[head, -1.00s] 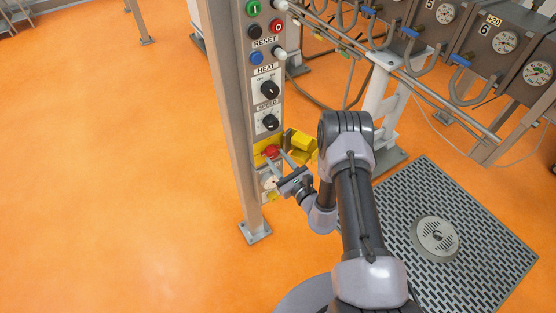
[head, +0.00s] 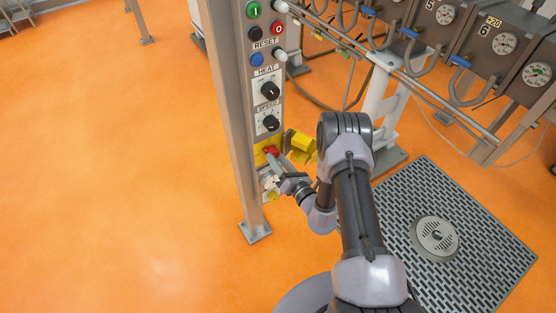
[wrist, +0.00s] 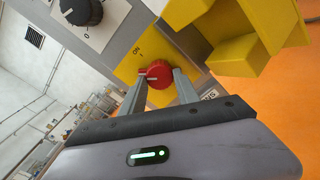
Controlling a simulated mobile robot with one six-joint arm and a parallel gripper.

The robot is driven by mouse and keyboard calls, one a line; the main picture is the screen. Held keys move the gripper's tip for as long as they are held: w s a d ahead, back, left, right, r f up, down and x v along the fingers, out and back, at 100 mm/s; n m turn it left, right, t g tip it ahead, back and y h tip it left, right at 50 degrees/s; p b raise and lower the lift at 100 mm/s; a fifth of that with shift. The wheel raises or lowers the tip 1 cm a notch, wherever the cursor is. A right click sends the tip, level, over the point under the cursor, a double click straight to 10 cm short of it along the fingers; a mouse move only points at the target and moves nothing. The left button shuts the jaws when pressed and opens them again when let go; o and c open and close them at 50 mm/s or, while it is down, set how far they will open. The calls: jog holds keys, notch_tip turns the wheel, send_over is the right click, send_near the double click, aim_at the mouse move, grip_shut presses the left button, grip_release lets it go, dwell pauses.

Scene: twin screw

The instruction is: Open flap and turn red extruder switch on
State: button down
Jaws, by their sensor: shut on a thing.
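The red extruder switch (head: 271,150) sits on a yellow plate low on the control panel. In the wrist view the red knob (wrist: 158,74) shows a white mark on its face, with "ON" printed on the yellow plate (wrist: 130,66) beside it. The yellow flap (head: 301,144) stands open to the right of the switch, and it also shows in the wrist view (wrist: 245,52). My gripper (head: 275,157) is at the switch. In the wrist view its two fingers (wrist: 160,84) are on either side of the red knob, shut on it.
The black speed knob (head: 270,123) and heat knob (head: 270,91) are above the switch. A metal post (head: 238,130) runs down the panel's left side. A machine with gauges (head: 505,42) stands at the right. The orange floor at left is clear.

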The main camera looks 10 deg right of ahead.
jog(key=shift+m+p, duration=0.3)
jog(key=shift+m, duration=4.3)
jog(key=c, duration=0.9)
grip_release()
jog(key=shift+s, duration=0.1)
